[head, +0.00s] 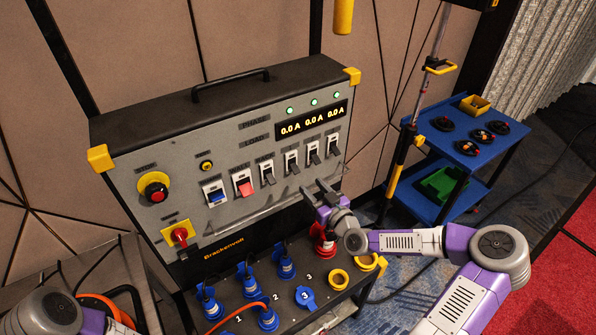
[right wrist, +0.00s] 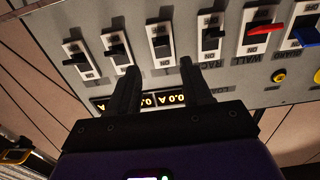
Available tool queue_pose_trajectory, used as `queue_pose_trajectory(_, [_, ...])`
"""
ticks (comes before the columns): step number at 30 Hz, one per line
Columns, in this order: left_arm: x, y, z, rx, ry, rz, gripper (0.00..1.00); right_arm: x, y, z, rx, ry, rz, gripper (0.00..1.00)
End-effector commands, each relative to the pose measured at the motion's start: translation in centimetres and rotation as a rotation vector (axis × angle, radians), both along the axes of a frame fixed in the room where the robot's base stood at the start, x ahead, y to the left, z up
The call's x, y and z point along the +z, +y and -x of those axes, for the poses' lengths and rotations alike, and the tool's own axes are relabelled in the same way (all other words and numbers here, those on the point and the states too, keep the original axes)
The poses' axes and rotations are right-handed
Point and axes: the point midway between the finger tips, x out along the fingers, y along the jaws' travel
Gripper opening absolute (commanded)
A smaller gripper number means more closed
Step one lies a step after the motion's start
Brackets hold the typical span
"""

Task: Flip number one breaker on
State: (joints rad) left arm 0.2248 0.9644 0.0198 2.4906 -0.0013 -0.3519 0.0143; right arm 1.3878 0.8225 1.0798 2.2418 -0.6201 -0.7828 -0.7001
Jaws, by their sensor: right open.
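The grey power panel (head: 225,215) has a row of breakers: one with a blue lever (head: 216,194), one with a red lever (head: 244,186), and several black ones (head: 291,162). I cannot read which is number one. My right gripper (head: 314,189) is open and empty in front of the panel, just below the black breakers. In the right wrist view, upside down, my right gripper's fingers (right wrist: 158,68) point at a black breaker (right wrist: 161,45), apart from each other, one toward each side of it. Contact cannot be told. My left gripper is out of view; only my left arm shows.
A lit display (head: 312,118) reads 0.0 A three times under green lamps. A red rotary switch (head: 180,234) and a stop button (head: 155,190) are at the panel's left. Blue plugs (head: 247,278) and a red plug (head: 323,238) stand below. A blue cart (head: 465,145) stands right.

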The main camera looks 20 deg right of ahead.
Motion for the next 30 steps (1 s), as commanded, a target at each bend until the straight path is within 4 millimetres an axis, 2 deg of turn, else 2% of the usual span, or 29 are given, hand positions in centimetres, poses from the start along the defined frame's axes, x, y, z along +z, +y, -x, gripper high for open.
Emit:
queue_pose_trajectory(12, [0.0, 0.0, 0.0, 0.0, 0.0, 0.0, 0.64, 0.0, 0.9, -6.0, 0.002, 0.001, -0.004, 0.49])
queue_pose_trajectory(17, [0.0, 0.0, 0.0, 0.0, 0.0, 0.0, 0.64, -0.1, 1.1, -6.9, 0.002, 0.003, -0.005, 0.49])
queue_pose_trajectory(24, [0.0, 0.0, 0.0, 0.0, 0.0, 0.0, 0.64, -0.1, 1.1, -7.0, 0.002, 0.004, -0.005, 0.49])
queue_pose_trajectory(26, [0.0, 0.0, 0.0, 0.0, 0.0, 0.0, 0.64, -0.1, 1.1, -7.0, 0.002, 0.004, -0.005, 0.43])
queue_pose_trajectory(30, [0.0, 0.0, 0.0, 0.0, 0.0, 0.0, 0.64, -0.1, 1.1, -6.9, 0.002, 0.004, -0.005, 0.21])
